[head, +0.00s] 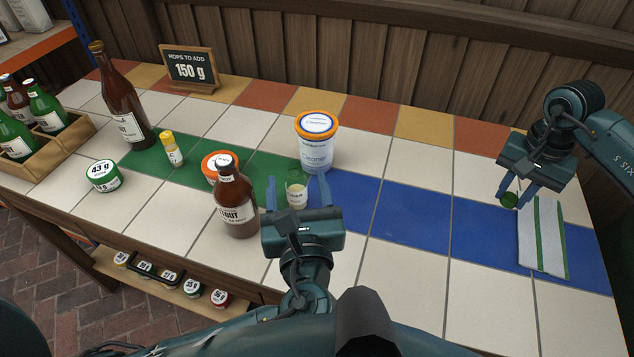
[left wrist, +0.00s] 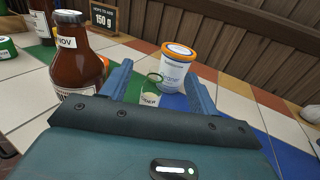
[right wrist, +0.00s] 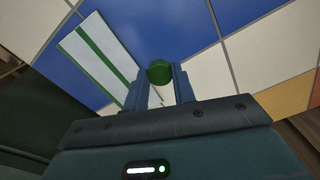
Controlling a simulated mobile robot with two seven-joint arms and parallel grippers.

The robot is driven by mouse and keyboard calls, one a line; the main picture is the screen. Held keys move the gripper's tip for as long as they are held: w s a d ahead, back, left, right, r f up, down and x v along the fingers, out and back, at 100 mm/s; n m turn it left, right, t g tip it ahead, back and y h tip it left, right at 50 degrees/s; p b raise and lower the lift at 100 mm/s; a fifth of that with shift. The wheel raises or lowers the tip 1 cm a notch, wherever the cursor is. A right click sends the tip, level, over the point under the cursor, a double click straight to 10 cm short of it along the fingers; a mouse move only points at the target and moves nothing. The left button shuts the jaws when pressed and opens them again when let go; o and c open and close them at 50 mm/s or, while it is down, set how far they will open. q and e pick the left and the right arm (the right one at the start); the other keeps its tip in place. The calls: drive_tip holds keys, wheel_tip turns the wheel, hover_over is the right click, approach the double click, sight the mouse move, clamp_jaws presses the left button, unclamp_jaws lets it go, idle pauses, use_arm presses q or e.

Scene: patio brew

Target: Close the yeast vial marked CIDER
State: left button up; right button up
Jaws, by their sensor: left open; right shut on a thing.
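A small open vial (head: 297,193) with a green-tinted rim and a pale label stands upright at the edge of the blue tiles. It also shows in the left wrist view (left wrist: 150,97), where its label is too small to read surely. My left gripper (head: 298,187) is open, with its fingers on either side of the vial and gaps showing. My right gripper (head: 515,192) is shut on a green cap (head: 509,201), held at the far right, away from the vial. The cap also shows between the fingertips in the right wrist view (right wrist: 159,72).
A brown stout bottle (head: 236,205) stands close left of my left gripper, with an orange-lidded tub behind it. A cleaner tub (head: 316,145) stands behind the vial. A yellow-capped vial (head: 172,150) is further left. A striped cloth (head: 541,238) lies by my right gripper. The blue tiles between are clear.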

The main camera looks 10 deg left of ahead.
use_arm(q)
drive_tip(key=b, duration=0.3)
approach(297, 195)
drive_tip(key=x, duration=0.4)
drive_tip(key=shift+w+a, duration=0.1)
drive_tip(key=shift+w, duration=0.25)
use_arm(e)
wheel_tip(297, 195, down, 2)
drive_tip(key=shift+f, duration=0.2)
use_arm(q)
drive_tip(key=shift+w+f, duration=0.2)
drive_tip(key=shift+w+a+p, duration=0.15)
drive_tip(key=shift+w+p, duration=0.15)
drive_tip(key=shift+w, duration=0.1)
drive_tip(key=x, duration=0.6)
drive_tip(key=shift+w+b, duration=0.15)
drive_tip(key=shift+b, duration=0.2)
use_arm(e)
drive_tip(key=shift+f, duration=0.3)
use_arm(q)
drive_tip(key=shift+c, duration=0.3)
drive_tip(key=c, duration=1)
drive_tip(key=shift+r, duration=0.2)
